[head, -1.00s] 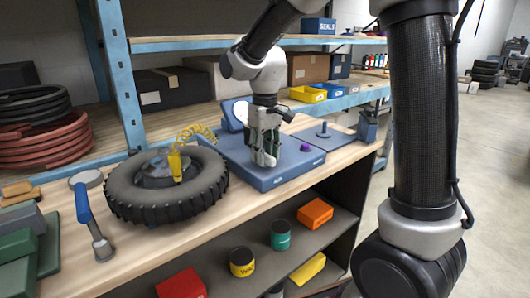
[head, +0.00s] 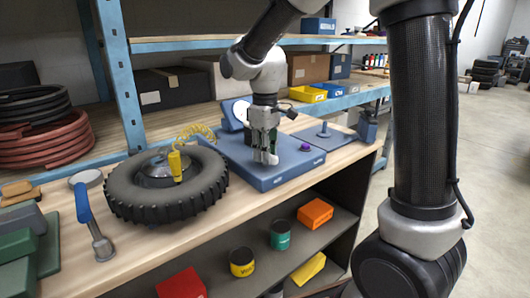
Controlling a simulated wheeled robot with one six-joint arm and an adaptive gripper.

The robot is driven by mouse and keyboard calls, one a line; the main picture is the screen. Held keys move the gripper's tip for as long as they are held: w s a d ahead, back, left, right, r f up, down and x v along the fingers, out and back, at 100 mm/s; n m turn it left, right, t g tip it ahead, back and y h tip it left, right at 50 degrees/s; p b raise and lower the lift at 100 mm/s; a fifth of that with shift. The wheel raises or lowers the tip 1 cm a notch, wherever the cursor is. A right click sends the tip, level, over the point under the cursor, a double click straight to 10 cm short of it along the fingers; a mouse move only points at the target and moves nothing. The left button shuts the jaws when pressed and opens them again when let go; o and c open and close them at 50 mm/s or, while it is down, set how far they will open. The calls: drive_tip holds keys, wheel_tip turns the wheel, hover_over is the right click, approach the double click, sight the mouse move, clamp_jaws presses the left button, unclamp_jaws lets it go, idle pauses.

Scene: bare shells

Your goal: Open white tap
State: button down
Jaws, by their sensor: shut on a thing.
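My gripper (head: 266,157) points straight down over the blue board (head: 234,160) on the workbench. Its fingers are shut at the board's surface, around what looks like the white tap, which is almost wholly hidden by the fingers. A purple knob (head: 305,147) stands on the board just right of the gripper. A round dial gauge (head: 241,110) stands upright at the board's back left.
A black tyre (head: 150,200) with a yellow tool and coiled hose lies left of the board. A blue-handled tool (head: 90,222) lies at the far left. A blue plate with a post (head: 323,130) is at the right. A shelf is close behind.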

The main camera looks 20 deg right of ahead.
drive_tip(key=n, duration=1.3)
drive_tip(key=shift+n, duration=0.4)
idle(0.4)
drive_tip(key=c, duration=1.4)
unclamp_jaws()
drive_tip(key=shift+o, duration=0.2)
wheel_tip(320, 180, up, 12)
